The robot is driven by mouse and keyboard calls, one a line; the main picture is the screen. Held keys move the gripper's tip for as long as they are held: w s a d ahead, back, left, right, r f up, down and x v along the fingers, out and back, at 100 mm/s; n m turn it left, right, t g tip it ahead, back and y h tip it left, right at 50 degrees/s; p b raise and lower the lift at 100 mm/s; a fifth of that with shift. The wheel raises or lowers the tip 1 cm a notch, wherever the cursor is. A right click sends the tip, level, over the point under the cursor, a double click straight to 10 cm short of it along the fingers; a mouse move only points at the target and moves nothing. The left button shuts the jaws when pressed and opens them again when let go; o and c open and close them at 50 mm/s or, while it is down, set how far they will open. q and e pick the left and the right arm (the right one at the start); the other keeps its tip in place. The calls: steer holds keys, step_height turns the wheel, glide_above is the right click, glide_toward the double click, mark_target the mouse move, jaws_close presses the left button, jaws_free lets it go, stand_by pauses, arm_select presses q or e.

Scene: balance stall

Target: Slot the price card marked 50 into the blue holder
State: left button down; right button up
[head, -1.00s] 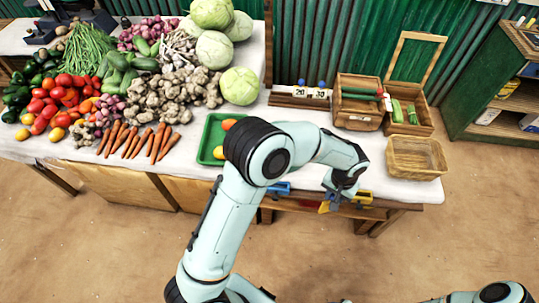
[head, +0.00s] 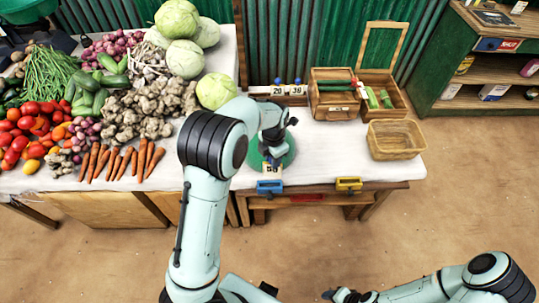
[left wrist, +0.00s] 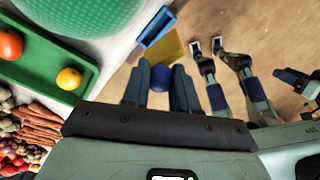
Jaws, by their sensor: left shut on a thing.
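My left gripper (head: 272,157) is shut on the blue round knob (left wrist: 163,78) of the price card marked 50 (head: 271,169). The card hangs below the fingers, its number facing the head camera; its yellow back (left wrist: 172,47) shows in the left wrist view. The blue holder (head: 269,187) is at the table's front edge, just below the card in the head view. It also shows just beyond the card in the left wrist view (left wrist: 157,27). Whether card and holder touch, I cannot tell. My right gripper (head: 342,295) is low at the bottom edge, its jaws unclear.
A yellow holder (head: 348,184) sits to the right on the same edge. A round green thing (head: 286,157) lies behind my left gripper. Cards 20 and 30 stand in a rack (head: 296,99). A wicker basket (head: 396,152) is at right. A green tray (left wrist: 45,80) holds two fruits.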

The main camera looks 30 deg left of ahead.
mark_target(270, 171)
arm_select(q)
steer(key=shift+a+r+n, duration=0.1)
steer(key=shift+a+n, duration=0.55)
steer(key=shift+n, duration=0.45)
steer(key=shift+f+b, duration=1.4)
steer(key=shift+f, duration=1.55)
arm_select(e)
steer(key=s+f, duration=0.1)
steer(key=f, duration=0.1)
steer(key=s+f, duration=0.1)
steer(key=s, duration=0.1)
steer(key=shift+s+f, duration=0.2)
steer(key=shift+f, duration=0.2)
arm_select(q)
steer(key=shift+f, duration=0.15)
arm_select(e)
steer(key=shift+f, duration=0.1)
arm_select(q)
steer(key=shift+f+b, duration=0.65)
steer(key=shift+f, duration=0.7)
arm_select(e)
steer(key=shift+s+f+g, duration=0.3)
steer(key=shift+s+f, duration=0.2)
steer(key=shift+f, duration=0.15)
